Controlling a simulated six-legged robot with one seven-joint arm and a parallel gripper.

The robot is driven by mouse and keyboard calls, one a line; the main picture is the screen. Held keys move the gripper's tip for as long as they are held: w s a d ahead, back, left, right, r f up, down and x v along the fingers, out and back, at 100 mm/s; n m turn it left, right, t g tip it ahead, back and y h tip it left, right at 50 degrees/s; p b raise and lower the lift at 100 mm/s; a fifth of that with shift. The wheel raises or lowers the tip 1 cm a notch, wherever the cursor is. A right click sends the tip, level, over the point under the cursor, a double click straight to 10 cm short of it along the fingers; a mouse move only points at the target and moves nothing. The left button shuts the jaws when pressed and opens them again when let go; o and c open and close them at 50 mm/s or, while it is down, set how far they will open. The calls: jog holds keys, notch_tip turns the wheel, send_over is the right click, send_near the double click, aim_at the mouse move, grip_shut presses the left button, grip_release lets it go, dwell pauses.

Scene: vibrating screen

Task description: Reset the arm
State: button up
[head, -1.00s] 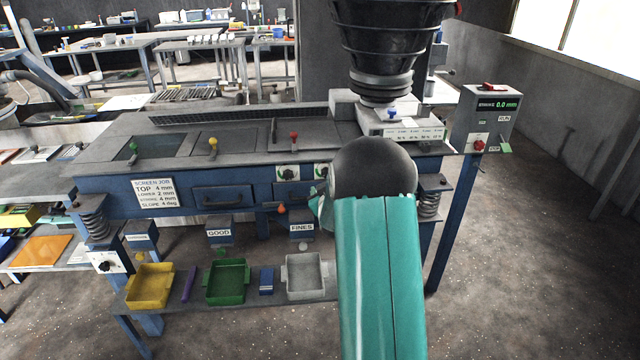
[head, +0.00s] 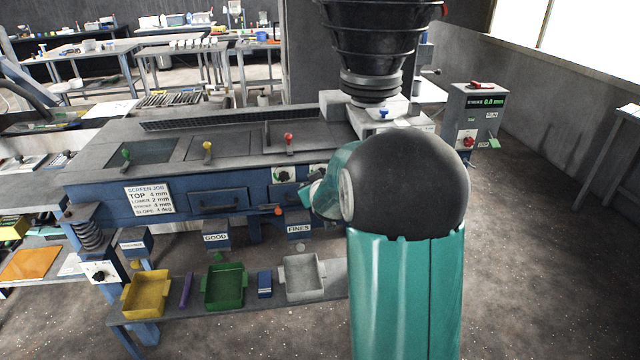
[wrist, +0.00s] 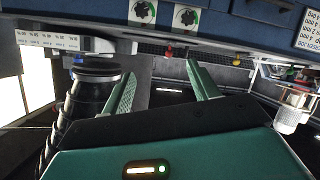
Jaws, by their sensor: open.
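My gripper (wrist: 163,90) shows in the wrist view as two green fingers spread apart, with nothing between them. The wrist view is turned over, with the screen machine's blue front along its top. In the head view my teal arm with its black joint fills the right middle and hides the gripper's fingertips. The vibrating screen machine (head: 165,184) stands in front of me, and my arm covers part of its right end.
A black hopper (head: 375,35) hangs over the machine's right end. A control box (head: 478,115) stands at right. A yellow tray (head: 146,292), a green tray (head: 223,287) and a grey tray (head: 302,279) sit on the low shelf. Open floor lies at right.

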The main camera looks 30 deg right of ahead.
jog(key=shift+s+a, duration=0.1)
jog(key=shift+a, duration=0.1)
dwell(0.4)
jog(key=s+a+r+g+y, duration=0.1)
jog(key=s+a+r+y, duration=0.1)
jog(key=s+a+r, duration=0.35)
jog(key=s+a+r+g+y, duration=0.1)
jog(key=s+a+r+g, duration=0.1)
jog(key=s+a, duration=0.55)
jog(key=s+a+g+y, duration=0.1)
jog(key=s+a+g, duration=0.1)
jog(key=s+a, duration=0.4)
jog(key=s+a+g+y, duration=0.1)
jog(key=s+a, duration=0.5)
jog(key=s, duration=0.8)
jog(key=shift+a+f+g, duration=0.25)
jog(key=shift+g, duration=0.35)
